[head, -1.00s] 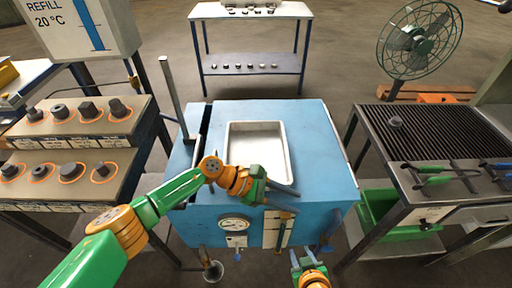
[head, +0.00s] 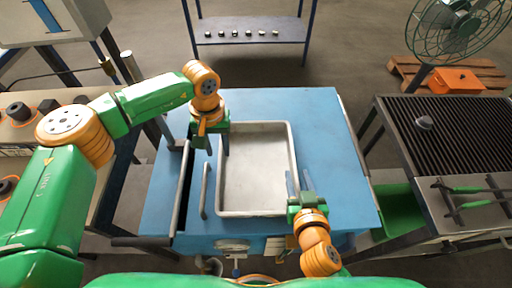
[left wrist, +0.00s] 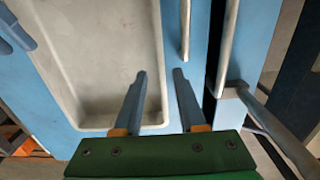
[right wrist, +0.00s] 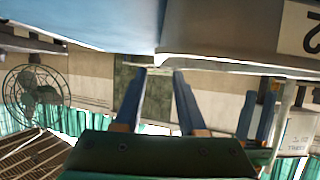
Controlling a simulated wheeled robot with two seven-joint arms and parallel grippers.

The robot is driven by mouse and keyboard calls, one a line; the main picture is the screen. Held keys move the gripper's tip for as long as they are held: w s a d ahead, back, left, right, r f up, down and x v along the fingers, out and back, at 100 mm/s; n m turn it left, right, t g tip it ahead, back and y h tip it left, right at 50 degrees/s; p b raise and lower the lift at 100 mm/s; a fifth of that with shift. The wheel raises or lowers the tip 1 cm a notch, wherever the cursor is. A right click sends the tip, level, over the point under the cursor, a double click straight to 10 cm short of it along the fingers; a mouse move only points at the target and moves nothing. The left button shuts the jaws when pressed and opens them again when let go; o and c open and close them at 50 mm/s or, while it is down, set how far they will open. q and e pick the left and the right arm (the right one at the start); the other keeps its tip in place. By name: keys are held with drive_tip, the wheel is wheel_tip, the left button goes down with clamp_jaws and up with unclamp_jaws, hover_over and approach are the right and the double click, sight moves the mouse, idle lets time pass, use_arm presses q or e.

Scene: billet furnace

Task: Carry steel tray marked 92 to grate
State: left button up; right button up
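The shallow steel tray (head: 258,214) lies flat on the blue furnace top (head: 325,120). Part of a label with a 2 (right wrist: 314,40) shows at the right wrist view's edge; the full number is not readable. My left gripper (head: 214,148) points down at the tray's left rim. In the left wrist view its fingers (left wrist: 160,85) are apart, one on each side of the rim line. My right gripper (head: 297,180) is at the tray's near right corner, its fingers (right wrist: 157,80) apart near the rim; contact cannot be told. The grate (head: 465,125) is at the right.
A round dark piece (head: 424,123) sits on the grate. Green-handled tongs (head: 470,190) lie on its near shelf. A bar handle (head: 205,190) stands left of the tray. A fan (head: 460,30) is behind the grate, and a workbench with dark parts (head: 18,112) is at the left.

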sight(221, 164)
use_arm(q)
drive_tip(key=shift+w, duration=0.15)
use_arm(e)
drive_tip(key=shift+w, duration=0.15)
use_arm(q)
drive_tip(key=shift+s+d+r, duration=0.1)
drive_tip(key=shift+s+r, duration=0.2)
drive_tip(key=shift+s, duration=0.45)
use_arm(e)
drive_tip(key=shift+s+r, duration=0.25)
drive_tip(key=shift+s, duration=0.45)
use_arm(q)
drive_tip(key=shift+s, duration=0.25)
use_arm(e)
drive_tip(key=shift+s, duration=0.15)
use_arm(q)
drive_tip(key=f, duration=0.6)
drive_tip(key=shift+w+f, duration=0.2)
drive_tip(key=shift+w, duration=0.15)
use_arm(e)
drive_tip(key=x, duration=0.6)
drive_tip(key=shift+w+f, duration=0.1)
drive_tip(key=shift+w, duration=0.25)
use_arm(q)
drive_tip(key=shift+s+f, duration=0.1)
drive_tip(key=shift+f, duration=0.3)
use_arm(e)
drive_tip(key=shift+w+f, duration=0.15)
drive_tip(key=shift+w, duration=0.15)
